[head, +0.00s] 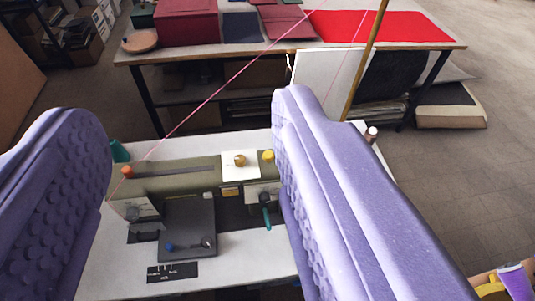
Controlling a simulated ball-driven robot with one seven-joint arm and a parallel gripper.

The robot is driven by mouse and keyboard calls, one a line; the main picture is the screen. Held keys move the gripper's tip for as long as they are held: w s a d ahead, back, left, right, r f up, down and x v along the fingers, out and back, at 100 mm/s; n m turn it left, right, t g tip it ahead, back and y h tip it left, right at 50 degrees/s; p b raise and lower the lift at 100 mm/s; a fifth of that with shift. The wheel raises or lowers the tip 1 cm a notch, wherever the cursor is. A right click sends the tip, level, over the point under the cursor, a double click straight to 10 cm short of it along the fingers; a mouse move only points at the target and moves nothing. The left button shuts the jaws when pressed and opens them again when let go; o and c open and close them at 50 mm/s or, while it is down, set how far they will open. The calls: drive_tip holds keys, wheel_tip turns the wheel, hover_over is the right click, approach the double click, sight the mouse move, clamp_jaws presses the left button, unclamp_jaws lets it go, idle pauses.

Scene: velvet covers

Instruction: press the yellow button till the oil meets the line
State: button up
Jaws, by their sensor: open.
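An olive-green machine (185,180) stands on a white table between my gripper's fingers. A small yellow button-like cap (268,156) is at its right end, close beside my right finger. A round gold-coloured knob (240,160) sits on a white plate just left of the cap. I cannot make out an oil level or a line at this size. My gripper (190,115) has two thick purple fingers with studded pads. They are wide apart with nothing between them, nearer to me than the machine.
The white table (235,272) holds a dark plate (187,228), a black label card (172,272) and a teal cone (120,151). Another table with red cloth (380,27) stands behind. Floor is open at right.

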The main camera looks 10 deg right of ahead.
clamp_jaws()
idle(1.7)
